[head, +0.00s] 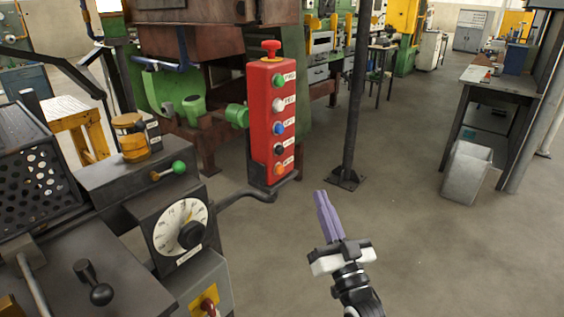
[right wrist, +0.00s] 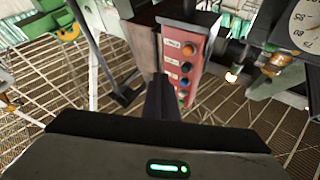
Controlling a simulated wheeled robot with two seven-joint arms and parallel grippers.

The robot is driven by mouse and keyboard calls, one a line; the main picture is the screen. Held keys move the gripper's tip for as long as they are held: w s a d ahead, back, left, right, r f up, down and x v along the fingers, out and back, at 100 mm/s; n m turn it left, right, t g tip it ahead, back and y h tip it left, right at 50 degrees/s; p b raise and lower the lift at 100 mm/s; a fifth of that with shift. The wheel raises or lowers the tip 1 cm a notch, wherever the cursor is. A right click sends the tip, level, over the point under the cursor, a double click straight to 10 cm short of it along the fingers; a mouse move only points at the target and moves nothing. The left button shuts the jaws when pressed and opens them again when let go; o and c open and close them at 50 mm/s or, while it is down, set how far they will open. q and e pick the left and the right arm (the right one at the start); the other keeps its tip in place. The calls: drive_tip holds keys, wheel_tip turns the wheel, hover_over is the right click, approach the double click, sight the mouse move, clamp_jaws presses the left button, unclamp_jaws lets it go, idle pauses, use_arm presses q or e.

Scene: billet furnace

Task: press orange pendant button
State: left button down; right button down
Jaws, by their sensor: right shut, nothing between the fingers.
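The red pendant box (head: 270,118) stands upright on a bracket, with a column of buttons on its front and a red mushroom knob (head: 271,48) on top. The orange button (head: 280,168) is the lowest, below black, blue, white and green ones. My right gripper (head: 320,196) is shut and empty, to the right of and lower in the picture than the orange button, apart from it. In the right wrist view the pendant appears upside down, with the orange button (right wrist: 189,49) at the top and my shut fingers (right wrist: 160,85) left of the button column. My left gripper is not in view.
A machine with a dial (head: 181,234) and a green-knobbed lever (head: 178,167) stands at the left. A dark post (head: 353,130) rises behind and right of the pendant. A grey bin (head: 466,172) stands beside a workbench at right. The floor around my right gripper is clear.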

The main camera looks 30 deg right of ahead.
sight(279, 169)
drive_tip(key=shift+d+r+m+t+h, duration=0.2)
drive_tip(key=shift+d+r+h, duration=0.1)
drive_tip(key=shift+r, duration=0.2)
drive_tip(key=shift+d+r+m+t+h, duration=0.1)
drive_tip(key=shift+d+r+m+h, duration=0.15)
drive_tip(key=shift+r, duration=0.25)
drive_tip(key=w+a+b, duration=0.3)
drive_tip(key=w, duration=0.5)
drive_tip(key=shift+a, duration=0.2)
drive_tip(key=shift+w, duration=0.15)
idle(1.4)
drive_tip(key=shift+w+a, duration=0.15)
drive_tip(key=shift+w, duration=0.15)
